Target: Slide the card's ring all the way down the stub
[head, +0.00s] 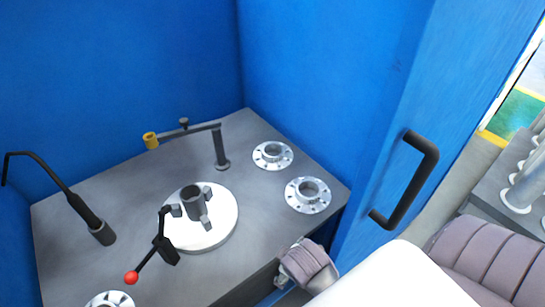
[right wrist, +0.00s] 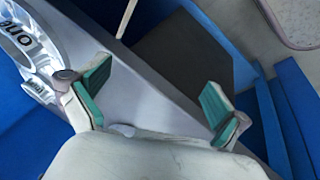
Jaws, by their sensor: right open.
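My right gripper (right wrist: 155,105) shows in the right wrist view with its two green-padded fingers wide apart and nothing between them. No card shows clearly in either view, and I cannot pick out its ring. A dark upright cylinder (head: 191,197), possibly the stub, stands in a jawed holder on a round white plate (head: 222,224) in the head view. A pale curved part with dark lettering (right wrist: 22,42) lies at the left of the right wrist view; I cannot tell what it is. My left gripper is out of view.
Silver flanges (head: 272,147) (head: 326,193) lie on the grey bench (head: 120,190), with another at the front edge. A yellow-tipped arm (head: 190,132), a red-knobbed clamp (head: 131,278) and a black bent rod (head: 60,182) stand there. Blue walls enclose it; a black handle (head: 424,182) is right.

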